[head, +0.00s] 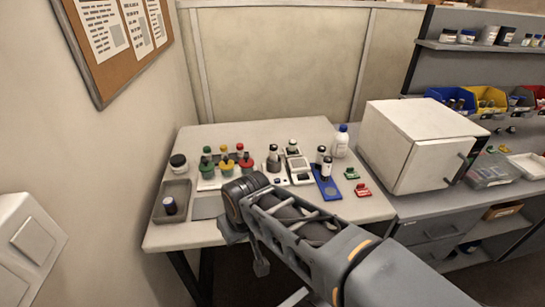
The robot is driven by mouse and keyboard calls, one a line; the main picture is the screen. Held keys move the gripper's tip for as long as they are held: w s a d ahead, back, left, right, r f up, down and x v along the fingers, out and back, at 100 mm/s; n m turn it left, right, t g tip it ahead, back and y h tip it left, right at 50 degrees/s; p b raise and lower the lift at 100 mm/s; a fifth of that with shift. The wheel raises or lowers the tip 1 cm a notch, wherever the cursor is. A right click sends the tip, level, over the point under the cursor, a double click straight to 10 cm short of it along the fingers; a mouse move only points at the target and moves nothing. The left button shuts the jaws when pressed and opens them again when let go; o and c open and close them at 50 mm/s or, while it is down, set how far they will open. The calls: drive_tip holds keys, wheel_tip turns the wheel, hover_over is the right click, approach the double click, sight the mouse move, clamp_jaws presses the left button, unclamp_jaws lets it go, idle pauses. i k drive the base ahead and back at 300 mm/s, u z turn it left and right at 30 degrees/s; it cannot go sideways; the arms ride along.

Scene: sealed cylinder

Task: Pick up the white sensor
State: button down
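Several small white and black pieces stand on the pale table (345,207); they are too small to tell which is the white sensor. One is a white device (299,168) with dark parts at the table's middle. A black-and-white cylinder (273,155) stands just left of it. More black-and-white cylinders (326,168) stand on a blue tray (327,187) to the right. My arm reaches in from the lower right and its end (236,232) is over the table's front part. My gripper's fingers are not clear, and the arm hides some of the tabletop.
A grey tray (160,216) holding a dark cylinder (170,206) and a dark-lidded jar (178,162) are at left. Green, yellow and red capped pieces (226,163) stand beside them. A blue-capped bottle (340,144) is at back right. A white box-like cabinet (399,150) blocks the right.

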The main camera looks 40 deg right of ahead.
sight(274, 148)
drive_tip(key=u, duration=0.45)
drive_tip(key=k, duration=1.15)
drive_tip(key=z, duration=0.4)
drive_tip(key=i, duration=1.5)
drive_tip(key=u, duration=0.9)
